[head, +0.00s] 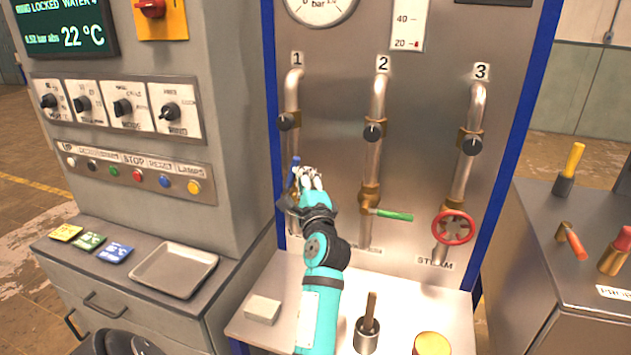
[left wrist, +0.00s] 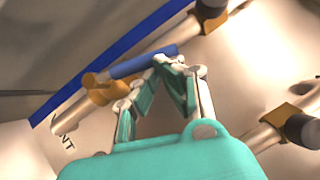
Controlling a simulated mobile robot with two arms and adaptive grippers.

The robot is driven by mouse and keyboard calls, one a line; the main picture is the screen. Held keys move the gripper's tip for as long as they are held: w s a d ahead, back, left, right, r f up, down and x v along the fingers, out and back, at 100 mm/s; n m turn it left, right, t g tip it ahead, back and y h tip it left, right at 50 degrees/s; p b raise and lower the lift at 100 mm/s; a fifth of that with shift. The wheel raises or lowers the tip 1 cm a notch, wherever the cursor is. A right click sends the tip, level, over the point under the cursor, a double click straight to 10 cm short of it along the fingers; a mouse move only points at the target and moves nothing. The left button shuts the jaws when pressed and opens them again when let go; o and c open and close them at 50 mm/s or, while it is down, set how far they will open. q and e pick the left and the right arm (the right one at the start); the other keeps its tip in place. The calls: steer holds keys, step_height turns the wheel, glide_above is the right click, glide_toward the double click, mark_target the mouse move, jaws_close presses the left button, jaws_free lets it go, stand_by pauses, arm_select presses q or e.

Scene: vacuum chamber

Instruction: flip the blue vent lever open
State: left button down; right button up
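The blue vent lever (head: 295,162) is on pipe 1, at the left of the steel panel. It points up, roughly along the pipe, and my gripper partly covers it. In the left wrist view the blue handle (left wrist: 142,63) runs out from a brass valve body (left wrist: 105,89). My left gripper (head: 308,172) is right at the lever. In the left wrist view its fingers (left wrist: 160,64) come together at the tips, just beside the handle. The handle is not seen between them; whether they touch it I cannot tell. My right gripper is not in view.
Pipe 2 has a green lever (head: 393,214) pointing right, and pipe 3 has a red handwheel (head: 453,228). Below, a pale block (head: 263,309) and an upright-handled tool (head: 367,335) stand on the shelf. A metal tray (head: 174,270) lies on the left cabinet.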

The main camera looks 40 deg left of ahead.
arm_select(q)
steer(key=shift+s+a+r, duration=0.2)
steer(key=shift+a+r, duration=0.15)
steer(key=shift+a, duration=0.35)
stand_by(0.4)
steer(key=shift+r, duration=0.15)
step_height(320, 180, up, 10)
steer(key=shift+f, duration=0.15)
stand_by(0.7)
